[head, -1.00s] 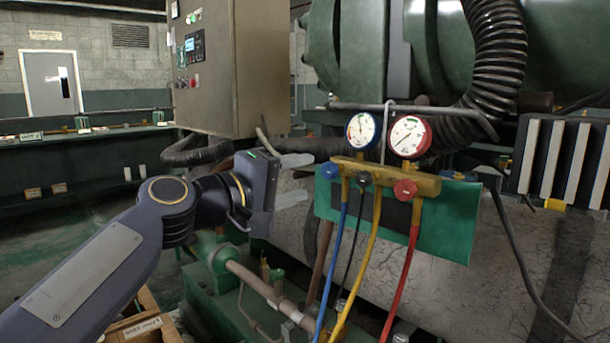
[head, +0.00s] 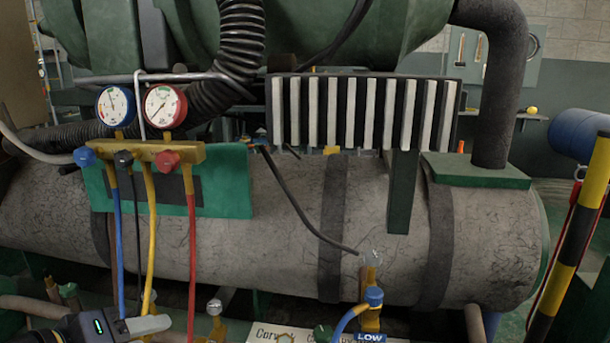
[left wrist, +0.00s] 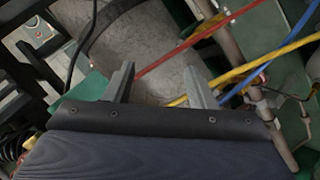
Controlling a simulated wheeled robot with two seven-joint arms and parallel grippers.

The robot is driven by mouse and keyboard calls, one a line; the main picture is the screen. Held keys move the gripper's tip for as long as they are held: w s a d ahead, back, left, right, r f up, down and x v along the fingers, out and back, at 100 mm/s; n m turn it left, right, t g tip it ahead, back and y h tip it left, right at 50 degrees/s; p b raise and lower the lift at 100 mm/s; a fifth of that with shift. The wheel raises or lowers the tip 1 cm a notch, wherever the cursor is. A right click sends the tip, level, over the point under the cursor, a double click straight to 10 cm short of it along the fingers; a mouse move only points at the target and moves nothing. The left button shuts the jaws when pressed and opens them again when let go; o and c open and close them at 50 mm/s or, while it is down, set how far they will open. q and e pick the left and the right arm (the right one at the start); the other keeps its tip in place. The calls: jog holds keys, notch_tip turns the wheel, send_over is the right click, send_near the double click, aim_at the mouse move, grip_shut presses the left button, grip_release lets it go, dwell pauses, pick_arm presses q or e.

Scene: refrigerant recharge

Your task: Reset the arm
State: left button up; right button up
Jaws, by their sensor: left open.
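My left gripper (head: 145,326) shows at the bottom left of the head view, low beside the hoses. In the left wrist view its two grey fingers (left wrist: 160,85) stand apart with nothing between them. A gauge manifold with a brass body (head: 150,152) hangs on the grey cylinder, with a blue gauge (head: 115,105) and a red gauge (head: 165,106). Blue, yellow and red hoses (head: 191,255) run down from it, and they cross beyond the fingers in the left wrist view (left wrist: 200,42). My right gripper is not in view.
The large grey cylinder (head: 290,225) fills the middle. A valve with a blue cap (head: 373,296) and a LOW tag (head: 371,337) stands below it. A striped finned block (head: 362,112) is above. A yellow-black post (head: 575,240) and blue tank (head: 577,135) stand at right.

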pick_arm(q)
jog(key=s+d+f+m+g, duration=0.2)
jog(key=s+d+f+g, duration=0.1)
jog(key=s+f, duration=0.3)
jog(key=s+d+f+m+g, duration=0.2)
jog(key=s+f+m, duration=0.1)
jog(key=f, duration=0.6)
notch_tip(320, 180, up, 32)
jog(key=p, duration=3.2)
jog(key=shift+s+r+y, duration=0.15)
jog(key=shift+y, duration=0.25)
